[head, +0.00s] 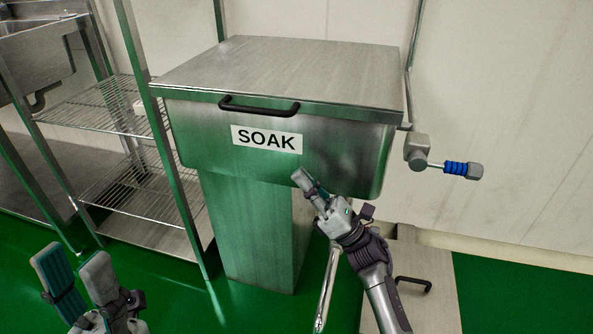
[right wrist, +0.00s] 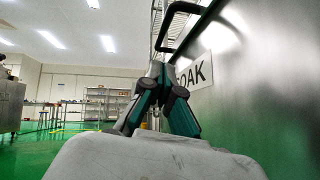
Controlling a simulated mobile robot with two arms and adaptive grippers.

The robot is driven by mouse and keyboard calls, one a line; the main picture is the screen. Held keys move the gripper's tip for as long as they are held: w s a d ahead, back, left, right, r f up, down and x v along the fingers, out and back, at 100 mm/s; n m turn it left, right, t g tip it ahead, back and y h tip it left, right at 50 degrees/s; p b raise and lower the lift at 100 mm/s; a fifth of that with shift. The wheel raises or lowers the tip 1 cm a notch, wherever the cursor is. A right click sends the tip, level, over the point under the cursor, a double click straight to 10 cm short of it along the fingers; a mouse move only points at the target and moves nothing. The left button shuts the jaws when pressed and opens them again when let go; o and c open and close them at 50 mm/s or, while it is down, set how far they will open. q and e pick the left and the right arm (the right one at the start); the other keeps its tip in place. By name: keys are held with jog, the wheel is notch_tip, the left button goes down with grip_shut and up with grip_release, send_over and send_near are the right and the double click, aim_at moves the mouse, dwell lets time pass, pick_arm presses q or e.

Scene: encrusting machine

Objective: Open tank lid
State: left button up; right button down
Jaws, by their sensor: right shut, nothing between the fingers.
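A steel tank (head: 340,150) labelled SOAK stands on a pedestal in the head view. Its flat lid (head: 290,65) is closed, and a black bar handle (head: 258,106) sits at its front edge. My right gripper (head: 300,178) is shut and empty, in front of the tank's lower front and below the label. In the right wrist view the gripper (right wrist: 160,70) points up along the tank front, with the handle (right wrist: 182,30) beyond the fingertips and apart from them. My left gripper (head: 72,262) is open and empty at the lower left, away from the tank.
A wire shelf rack (head: 140,190) stands left of the tank, with a sink (head: 35,55) beyond it. A pipe valve with a blue grip (head: 455,168) sticks out at the right. A low panel with a black handle (head: 413,284) is at the lower right. Green floor (head: 190,305) is clear in front.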

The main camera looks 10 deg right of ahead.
jog(key=shift+w+a+r, duration=0.65)
jog(key=shift+a+r, duration=0.05)
jog(key=shift+r, duration=0.8)
jog(key=shift+w+a+r, duration=0.65)
jog(key=shift+r, duration=0.9)
jog(key=shift+w+a+r, duration=0.65)
jog(key=shift+a+r, duration=0.05)
jog(key=shift+r, duration=0.8)
